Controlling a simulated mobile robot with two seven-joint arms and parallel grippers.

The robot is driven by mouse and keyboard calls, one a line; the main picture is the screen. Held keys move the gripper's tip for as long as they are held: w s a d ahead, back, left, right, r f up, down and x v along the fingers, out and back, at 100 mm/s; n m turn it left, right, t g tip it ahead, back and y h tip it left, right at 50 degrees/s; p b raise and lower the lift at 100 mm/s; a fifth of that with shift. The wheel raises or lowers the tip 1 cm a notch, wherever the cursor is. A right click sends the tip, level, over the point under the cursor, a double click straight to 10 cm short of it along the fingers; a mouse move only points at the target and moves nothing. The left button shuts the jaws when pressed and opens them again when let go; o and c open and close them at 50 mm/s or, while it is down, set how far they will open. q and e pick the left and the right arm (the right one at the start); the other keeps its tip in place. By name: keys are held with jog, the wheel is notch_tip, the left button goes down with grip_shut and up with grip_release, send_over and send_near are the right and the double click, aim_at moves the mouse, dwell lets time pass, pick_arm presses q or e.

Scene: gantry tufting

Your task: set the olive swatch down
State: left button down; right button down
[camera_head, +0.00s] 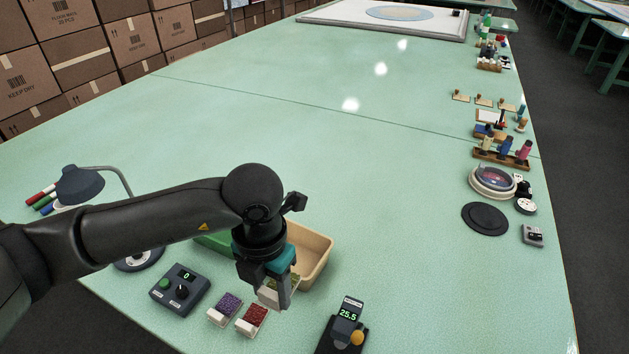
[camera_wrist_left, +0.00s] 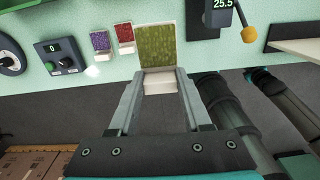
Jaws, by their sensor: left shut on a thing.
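My left gripper (camera_head: 272,297) is shut on the olive swatch (camera_wrist_left: 157,47) and holds it by its pale block end. The swatch is a square olive-green tufted pad; in the head view it is mostly hidden by the gripper. In the left wrist view the fingers (camera_wrist_left: 158,98) sit on both sides of the pale block. The swatch is near the front edge of the green table (camera_head: 260,120); I cannot tell whether it touches the tabletop. My right gripper is not in view.
A purple swatch (camera_head: 229,303) and a red swatch (camera_head: 256,317) lie just left of the gripper. A control box (camera_head: 180,289) stands farther left. A beige tray (camera_head: 318,254) is behind the gripper. A device reading 25.5 (camera_head: 347,318) is at right. The table's middle is clear.

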pick_arm(q)
jog(key=m, duration=0.1)
jog(key=m+b, duration=0.1)
jog(key=m, duration=0.1)
jog(key=shift+w+a, duration=0.15)
jog(key=shift+a, duration=0.15)
jog(key=m, duration=0.2)
jog(key=m+b, duration=0.1)
jog(key=m, duration=0.1)
jog(key=shift+a+r+m, duration=0.2)
jog(key=shift+a+m, duration=0.1)
jog(key=shift+a, duration=0.1)
jog(key=m, duration=0.2)
jog(key=a+m+b, duration=0.1)
jog(key=m, duration=0.1)
jog(key=shift+w+r+m, duration=0.1)
jog(key=shift+r+m, duration=0.1)
jog(key=shift+m, duration=0.1)
jog(key=a+m+b, duration=0.1)
jog(key=m, duration=0.5)
jog(key=a+r+m+b, duration=0.1)
jog(key=m+b, duration=0.1)
jog(key=m, duration=0.5)
jog(key=a+m+b, duration=0.1)
jog(key=m, duration=0.5)
jog(key=shift+s+r, duration=0.3)
jog(key=shift+r, duration=0.05)
